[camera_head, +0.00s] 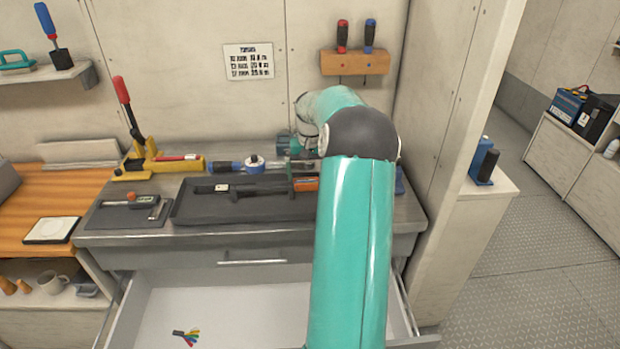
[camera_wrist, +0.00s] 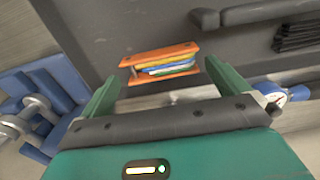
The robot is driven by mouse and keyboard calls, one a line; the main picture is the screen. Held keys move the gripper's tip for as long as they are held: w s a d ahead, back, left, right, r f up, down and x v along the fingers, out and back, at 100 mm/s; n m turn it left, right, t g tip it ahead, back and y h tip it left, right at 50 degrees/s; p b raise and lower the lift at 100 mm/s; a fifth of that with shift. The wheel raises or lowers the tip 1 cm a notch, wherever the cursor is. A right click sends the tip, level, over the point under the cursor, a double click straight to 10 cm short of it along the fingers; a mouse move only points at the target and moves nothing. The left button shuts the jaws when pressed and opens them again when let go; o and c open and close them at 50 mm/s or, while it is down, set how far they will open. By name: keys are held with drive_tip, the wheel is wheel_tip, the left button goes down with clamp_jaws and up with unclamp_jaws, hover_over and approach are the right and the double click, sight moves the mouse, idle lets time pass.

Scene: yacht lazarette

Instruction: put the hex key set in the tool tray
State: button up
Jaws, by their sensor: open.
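The hex key set (camera_wrist: 165,65) has orange side plates with blue, yellow and white strips between them. In the wrist view it lies against the dark tool tray (camera_wrist: 105,30), close to the tray's edge. In the head view the orange set (camera_head: 305,184) shows at the back right of the tool tray (camera_head: 215,212). My gripper (camera_wrist: 162,72) is open, with one finger on each side of the set; I cannot tell whether they touch it. In the head view my arm hides most of the gripper and the tray's right end.
Black tools (camera_head: 236,189) lie in the tray. A blue-handled tool with a white round part (camera_head: 255,163) lies behind it. A yellow tool with a red lever (camera_head: 150,158) stands left. The open drawer (camera_head: 240,310) below holds a multicoloured item (camera_head: 187,336). A blue object (camera_wrist: 45,110) is beside my gripper.

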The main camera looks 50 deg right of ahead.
sight(310, 181)
wheel_tip(310, 181, up, 10)
drive_tip(key=f, duration=0.1)
drive_tip(key=w+a+r+n+t+h, duration=0.15)
drive_tip(key=a+r, duration=0.35)
drive_tip(key=a, duration=0.8)
drive_tip(key=w+a+r+n, duration=0.1)
drive_tip(key=a+r+n, duration=0.3)
drive_tip(key=a, duration=1)
drive_tip(key=s+a+f+n+t, duration=0.2)
drive_tip(key=s+a, duration=0.6)
drive_tip(key=a, duration=0.3)
drive_tip(key=s+a+f+n+t+y, duration=0.1)
drive_tip(key=s+a+f+n+t, duration=0.1)
drive_tip(key=s+a, duration=0.6)
drive_tip(key=a, duration=0.2)
drive_tip(key=shift+s+a, duration=0.25)
drive_tip(key=shift+a, duration=0.15)
